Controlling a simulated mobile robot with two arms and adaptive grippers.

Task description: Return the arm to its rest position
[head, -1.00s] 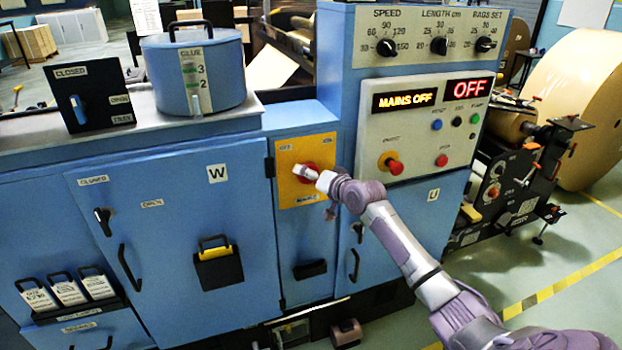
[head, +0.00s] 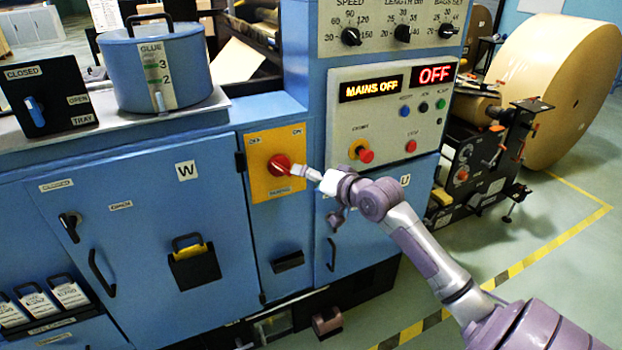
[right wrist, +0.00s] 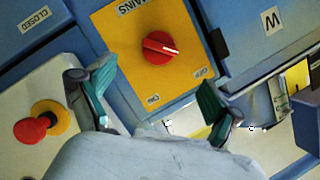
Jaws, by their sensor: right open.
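My right gripper (head: 318,180) is in front of the blue machine, just right of the red rotary mains switch (head: 279,165) on its yellow plate (head: 262,188). In the right wrist view my right gripper (right wrist: 150,100) has its two fingers spread wide and nothing between them. The red switch (right wrist: 160,48) lies beyond the fingertips, apart from them, with its white mark toward the OFF label. The display (head: 371,88) reads MAINS OFF and the other display (head: 437,75) reads OFF. My left gripper is not in view.
A red emergency button (head: 364,153) sits on the pale control panel to the right. A glue pot (head: 165,70) stands on the machine at left. A large kraft roll (head: 555,90) is at the back right. Open floor (head: 540,215) lies right of the machine.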

